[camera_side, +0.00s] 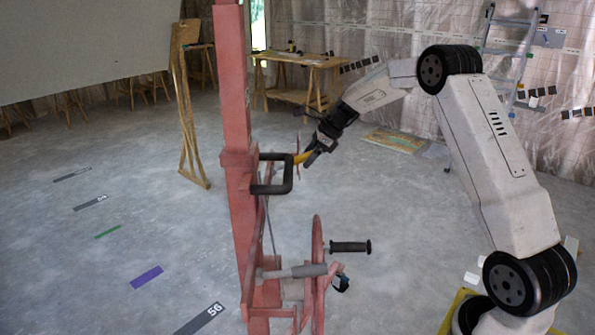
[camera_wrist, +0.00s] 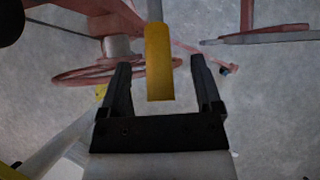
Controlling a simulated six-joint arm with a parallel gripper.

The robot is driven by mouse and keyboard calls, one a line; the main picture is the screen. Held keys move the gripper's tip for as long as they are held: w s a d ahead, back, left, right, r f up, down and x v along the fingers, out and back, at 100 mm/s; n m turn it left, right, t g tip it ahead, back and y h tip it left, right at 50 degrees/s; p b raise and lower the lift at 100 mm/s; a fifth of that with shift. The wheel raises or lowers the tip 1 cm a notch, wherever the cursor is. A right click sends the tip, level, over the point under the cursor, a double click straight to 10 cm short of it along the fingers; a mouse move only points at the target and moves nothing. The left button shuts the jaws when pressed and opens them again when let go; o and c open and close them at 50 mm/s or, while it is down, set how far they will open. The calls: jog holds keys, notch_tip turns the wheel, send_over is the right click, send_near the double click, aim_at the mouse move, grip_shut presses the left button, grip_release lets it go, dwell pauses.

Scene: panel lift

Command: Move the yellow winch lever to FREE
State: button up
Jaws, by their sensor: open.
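The yellow winch lever (camera_side: 302,158) sticks out from the red panel lift post (camera_side: 240,190) in the side view, near the black loop handle. In the wrist view the yellow lever (camera_wrist: 158,62) stands upright between the two black fingers, with a visible gap on each side. My gripper (camera_side: 311,153) is at the lever's outer end in the side view. In the wrist view my gripper (camera_wrist: 158,75) is open around the lever, with no finger visibly touching it. The FREE marking is not readable in either view.
A black loop handle (camera_side: 291,175) projects from the post just below the lever. Lower down are the red winch wheel (camera_side: 317,262) and its black crank grip (camera_side: 350,247). A wooden easel (camera_side: 183,110) and a workbench (camera_side: 300,62) stand behind. The floor around is mostly clear.

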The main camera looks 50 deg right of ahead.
jog(key=v, duration=0.6)
jog(key=shift+s+r, duration=0.15)
jog(key=shift+r, duration=0.05)
dwell(0.4)
jog(key=shift+x, duration=3.3)
